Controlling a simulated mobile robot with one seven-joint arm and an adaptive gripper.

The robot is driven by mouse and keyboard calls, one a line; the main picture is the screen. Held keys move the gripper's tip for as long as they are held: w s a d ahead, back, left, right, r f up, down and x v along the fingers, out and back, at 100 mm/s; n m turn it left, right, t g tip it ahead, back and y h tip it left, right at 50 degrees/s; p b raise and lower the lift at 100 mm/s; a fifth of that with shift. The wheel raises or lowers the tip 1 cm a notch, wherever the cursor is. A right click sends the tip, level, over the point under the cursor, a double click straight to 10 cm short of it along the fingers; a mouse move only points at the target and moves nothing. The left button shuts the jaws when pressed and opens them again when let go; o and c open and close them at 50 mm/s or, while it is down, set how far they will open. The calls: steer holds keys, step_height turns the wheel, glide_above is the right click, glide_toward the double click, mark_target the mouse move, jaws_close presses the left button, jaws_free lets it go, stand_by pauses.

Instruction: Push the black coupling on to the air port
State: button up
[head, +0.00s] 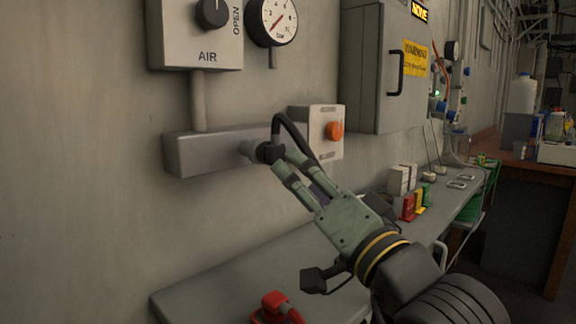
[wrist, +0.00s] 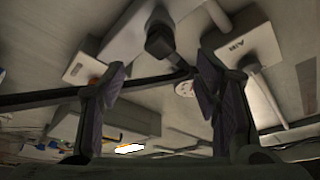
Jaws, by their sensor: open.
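The black coupling (head: 268,153) is at the end of the pale grey air port (head: 248,148), which sticks out of the grey wall box (head: 205,152). The two are in line and seem to touch; how far the coupling sits on the port I cannot tell. A black hose (head: 290,127) runs from it in an arch. My gripper (head: 285,161) is just in front of the coupling, with its fingers pointing at it. In the wrist view the fingers stand apart, and the coupling (wrist: 160,42) shows beyond the gap between the tips (wrist: 163,68).
An AIR panel with a black knob (head: 211,12) and a gauge (head: 271,20) are above. A box with an orange button (head: 334,131) is close to the right of the coupling. A grey shelf (head: 220,283) below bears a red item (head: 275,304) and small coloured blocks (head: 415,203).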

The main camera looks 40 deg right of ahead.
steer(key=shift+v, duration=1.75)
